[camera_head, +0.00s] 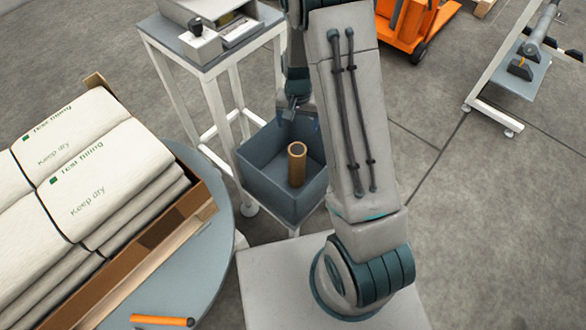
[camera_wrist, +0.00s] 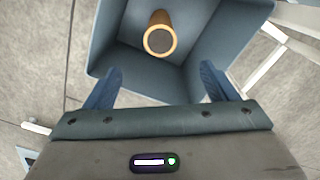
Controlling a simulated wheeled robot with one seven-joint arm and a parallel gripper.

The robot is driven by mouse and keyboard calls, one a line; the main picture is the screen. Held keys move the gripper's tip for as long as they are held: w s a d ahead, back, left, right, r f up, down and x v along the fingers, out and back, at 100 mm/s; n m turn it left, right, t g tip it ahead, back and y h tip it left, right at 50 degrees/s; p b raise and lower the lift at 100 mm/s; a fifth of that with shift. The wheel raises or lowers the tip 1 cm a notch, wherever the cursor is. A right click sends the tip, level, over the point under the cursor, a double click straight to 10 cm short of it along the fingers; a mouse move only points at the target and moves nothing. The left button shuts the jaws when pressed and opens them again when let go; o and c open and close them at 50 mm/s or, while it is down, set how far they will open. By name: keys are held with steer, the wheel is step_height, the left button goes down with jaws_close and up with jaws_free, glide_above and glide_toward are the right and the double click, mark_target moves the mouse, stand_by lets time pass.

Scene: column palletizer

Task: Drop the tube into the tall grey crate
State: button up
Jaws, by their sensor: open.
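The brown tube (camera_head: 297,166) is inside the tall grey crate (camera_head: 260,183), upright or nearly so, with its round end facing up. In the wrist view the tube (camera_wrist: 160,36) shows end-on, between the walls of the crate (camera_wrist: 108,42). The tube's lower end appears to be at the crate floor, though contact is hard to tell. My gripper (camera_wrist: 160,70) is open and empty over the near side of the crate, its two blue fingers spread apart. The tube is clear of both fingers. In the head view my gripper (camera_head: 292,108) is partly hidden by my arm.
A white-framed stand (camera_head: 205,75) with a device on top stands behind the crate. At left, a round table (camera_head: 200,240) bears an open box of white sacks (camera_head: 85,170) and an orange stick (camera_head: 162,320). An orange cart (camera_head: 408,25) and a rack (camera_head: 500,75) stand farther back. Right floor is clear.

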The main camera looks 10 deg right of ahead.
step_height(320, 180, up, 13)
steer(key=p, duration=0.2)
steer(key=shift+r, duration=0.2)
